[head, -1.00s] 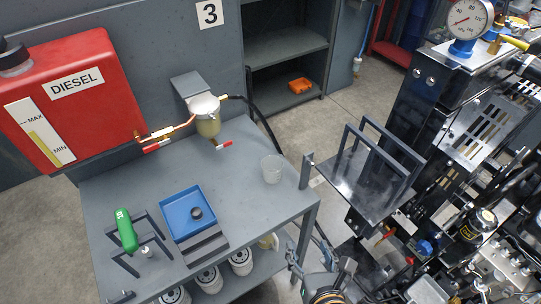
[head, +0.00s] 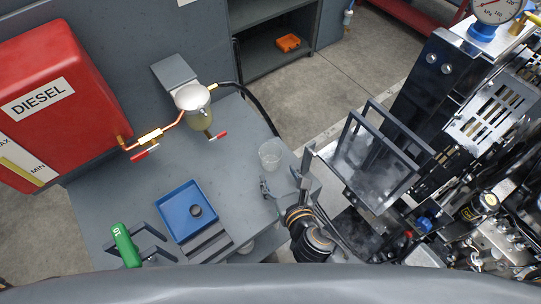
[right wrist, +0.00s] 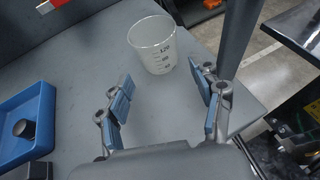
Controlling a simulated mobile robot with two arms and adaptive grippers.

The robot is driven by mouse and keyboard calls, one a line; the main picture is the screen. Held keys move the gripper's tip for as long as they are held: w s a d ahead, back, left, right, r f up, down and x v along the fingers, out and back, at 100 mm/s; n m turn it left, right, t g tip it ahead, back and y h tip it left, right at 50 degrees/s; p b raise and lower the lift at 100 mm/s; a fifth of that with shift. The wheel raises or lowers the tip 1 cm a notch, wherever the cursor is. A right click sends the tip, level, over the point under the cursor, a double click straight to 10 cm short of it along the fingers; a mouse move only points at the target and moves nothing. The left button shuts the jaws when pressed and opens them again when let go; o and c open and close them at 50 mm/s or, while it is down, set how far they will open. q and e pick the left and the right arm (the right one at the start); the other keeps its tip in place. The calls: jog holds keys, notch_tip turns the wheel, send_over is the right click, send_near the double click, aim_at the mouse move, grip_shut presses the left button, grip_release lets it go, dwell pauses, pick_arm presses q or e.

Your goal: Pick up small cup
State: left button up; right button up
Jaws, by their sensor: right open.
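The small cup (head: 270,154) is translucent and stands upright near the right edge of the grey workbench (head: 235,135). In the right wrist view the cup (right wrist: 153,45) shows dark measuring marks on its side. My right gripper (head: 284,182) is open and empty, on the near side of the cup. In the right wrist view its blue-padded fingers (right wrist: 161,92) are spread apart, with the cup beyond their tips and not between them. My left gripper is not in view.
A blue tray (head: 178,222) with a small black round part (head: 196,211) lies left of the cup. A fuel filter (head: 193,100) with a red-handled valve stands behind. A grey upright frame (head: 345,150) and the engine (head: 470,140) are close on the right.

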aim_at(274, 168)
jog(key=shift+p+x, duration=0.4)
jog(key=shift+x, duration=2.75)
jog(key=shift+s+r, duration=0.1)
jog(key=shift+c, duration=0.4)
jog(key=c, duration=0.6)
